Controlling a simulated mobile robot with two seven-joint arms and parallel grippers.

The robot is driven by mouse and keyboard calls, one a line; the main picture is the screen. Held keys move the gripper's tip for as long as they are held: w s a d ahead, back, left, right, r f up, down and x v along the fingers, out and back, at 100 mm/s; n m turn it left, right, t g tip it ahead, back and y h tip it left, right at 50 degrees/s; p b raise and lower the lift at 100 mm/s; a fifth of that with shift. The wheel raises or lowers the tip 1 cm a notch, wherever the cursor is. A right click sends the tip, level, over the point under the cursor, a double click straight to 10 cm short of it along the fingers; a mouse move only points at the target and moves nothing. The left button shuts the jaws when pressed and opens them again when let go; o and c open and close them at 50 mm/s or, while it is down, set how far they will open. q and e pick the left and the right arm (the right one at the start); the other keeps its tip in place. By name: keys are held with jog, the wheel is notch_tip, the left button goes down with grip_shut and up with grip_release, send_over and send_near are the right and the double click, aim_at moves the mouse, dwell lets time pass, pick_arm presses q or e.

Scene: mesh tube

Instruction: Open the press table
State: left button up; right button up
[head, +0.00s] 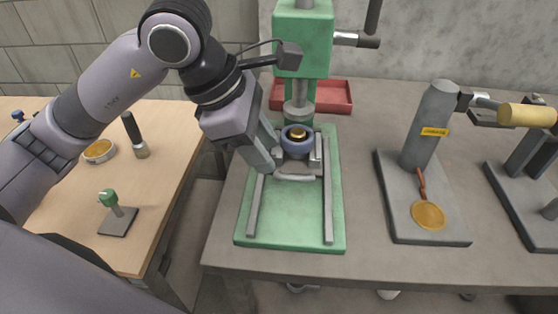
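The green press (302,45) stands on the grey workbench, with its ram above a sliding table. The press table (296,170) sits far back on two rails of the green base, under the ram. It carries a blue-grey ring (297,147) with a gold piece (297,133) in it. A pale curved handle (295,177) is at its front. My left gripper (272,168) reaches down at the left of the table and handle, very close to them. Its fingertips are partly hidden, so contact and opening are unclear. My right gripper is not in view.
A red tray (335,96) lies behind the press. A wooden table (150,220) with small tools is at left, beyond a gap. The front of the rails is clear.

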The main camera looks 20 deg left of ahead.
aim_at(283, 175)
pick_arm(q)
jog(key=shift+x, duration=2.8)
